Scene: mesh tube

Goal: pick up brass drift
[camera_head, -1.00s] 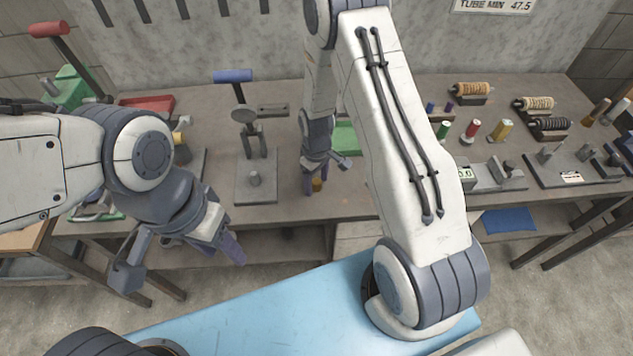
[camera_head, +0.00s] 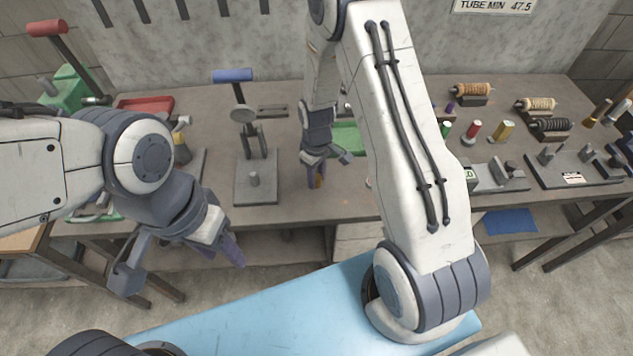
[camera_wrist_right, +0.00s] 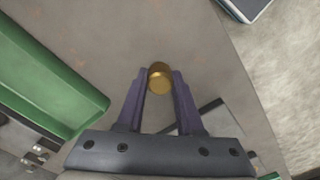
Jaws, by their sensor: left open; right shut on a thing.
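The brass drift (camera_wrist_right: 159,77) is a short golden cylinder. In the right wrist view it sits between the fingertips of my right gripper (camera_wrist_right: 158,88), which is shut on it. In the head view the right gripper (camera_head: 315,177) hangs over the front part of the workbench, and a bit of brass (camera_head: 319,181) shows between its fingers. Whether the drift still touches the bench is hard to tell. My left gripper (camera_head: 232,250) is open and empty, in front of the bench at the left.
A press with a blue handle (camera_head: 232,75) stands left of the right gripper. A green tray (camera_head: 347,137) lies behind it; it also shows in the wrist view (camera_wrist_right: 45,85). Spools (camera_head: 471,89) and a fixture plate (camera_head: 570,167) occupy the bench's right side. A red tray (camera_head: 146,104) is at the back left.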

